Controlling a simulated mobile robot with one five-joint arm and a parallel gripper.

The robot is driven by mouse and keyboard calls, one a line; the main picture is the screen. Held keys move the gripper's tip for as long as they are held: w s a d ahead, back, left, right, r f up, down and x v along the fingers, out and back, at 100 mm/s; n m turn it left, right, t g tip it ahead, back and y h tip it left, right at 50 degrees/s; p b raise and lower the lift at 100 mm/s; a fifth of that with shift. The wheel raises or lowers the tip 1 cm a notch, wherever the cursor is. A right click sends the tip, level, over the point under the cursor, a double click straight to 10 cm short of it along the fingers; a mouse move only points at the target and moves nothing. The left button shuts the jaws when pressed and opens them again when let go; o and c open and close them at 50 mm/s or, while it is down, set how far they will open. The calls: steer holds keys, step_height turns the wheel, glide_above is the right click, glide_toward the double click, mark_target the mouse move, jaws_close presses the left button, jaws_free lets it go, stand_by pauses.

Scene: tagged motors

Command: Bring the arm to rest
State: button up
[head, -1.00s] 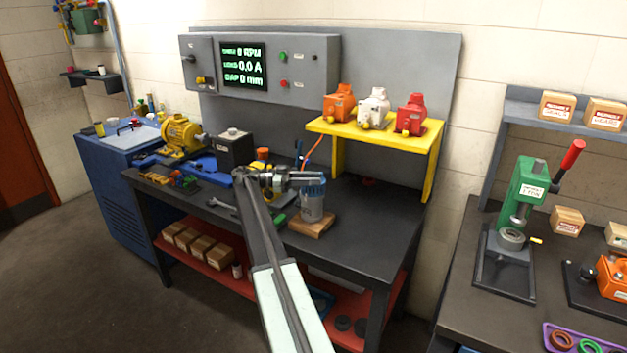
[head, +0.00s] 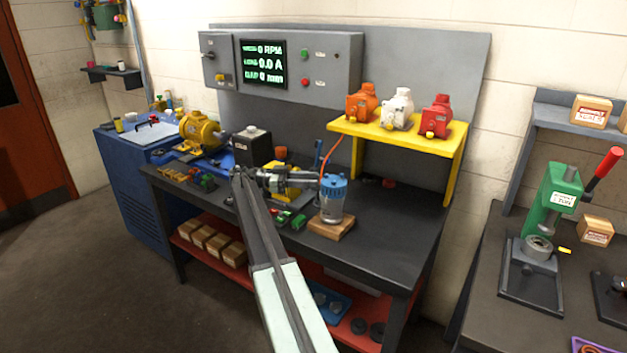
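My arm reaches up from the bottom of the head view, and my gripper (head: 314,179) points right above the black workbench (head: 365,235). Its fingertips lie just left of a grey motor with a blue top (head: 333,200), which stands upright on a wooden block (head: 331,227). I cannot tell from this angle whether the fingers touch the motor or how far apart they are. An orange motor (head: 362,102), a white motor (head: 397,108) and a red motor (head: 436,117) stand on the yellow shelf (head: 365,132).
A control panel (head: 330,62) is on the bench's back board. A yellow machine (head: 199,131) and a black box (head: 252,147) stand at the bench's left. A green press (head: 553,200) is on the right bench. Dark floor (head: 120,290) is open at left.

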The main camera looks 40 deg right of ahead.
steer(key=w+a+n+t+h+p, duration=0.1)
steer(key=w+a+n+t, duration=0.15)
steer(key=a, duration=0.85)
steer(key=s+a+f+n+t+y, duration=0.3)
steer(key=a+f+n, duration=0.4)
steer(key=a, duration=0.6)
steer(key=s+a+f+n+t+y+p, duration=0.1)
steer(key=s+a+f+n+t+y, duration=0.3)
steer(key=a, duration=0.9)
steer(key=s+a+f+n+t+y, duration=0.3)
steer(key=s+a+f+n+y, duration=0.2)
steer(key=a+f+n, duration=0.5)
steer(key=a+n+y, duration=0.1)
steer(key=a+n, duration=0.2)
steer(key=n, duration=0.1)
steer(key=shift+s+f+t+p, duration=0.15)
steer(key=shift+s+t+p, duration=0.1)
steer(key=shift+t+p, duration=0.1)
steer(key=shift+s, duration=0.1)
